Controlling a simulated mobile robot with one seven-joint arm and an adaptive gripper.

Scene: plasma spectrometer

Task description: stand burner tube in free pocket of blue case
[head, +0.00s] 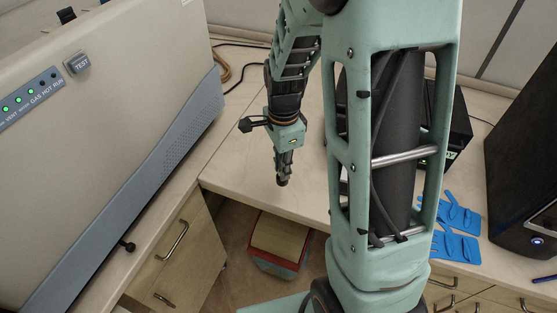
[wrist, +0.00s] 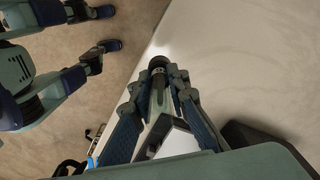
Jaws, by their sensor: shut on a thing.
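My gripper (head: 284,165) points down over the edge of the light worktop, between the beige instrument and my arm column. In the wrist view its two fingers (wrist: 157,88) are closed around a slim tube-like part with a dark round end (wrist: 158,64). I take this to be the burner tube; its dark end sticks out past the fingertips, and the rest is partly hidden by the fingers. I cannot make out the blue case in either view; my arm hides part of the worktop.
The beige instrument (head: 110,110) fills the left. The worktop (head: 235,165) near the gripper is mostly clear. Blue gloves (head: 455,230) lie at the right, beside a black computer tower (head: 520,150). A box with red and blue-grey sides (head: 280,245) is on the floor.

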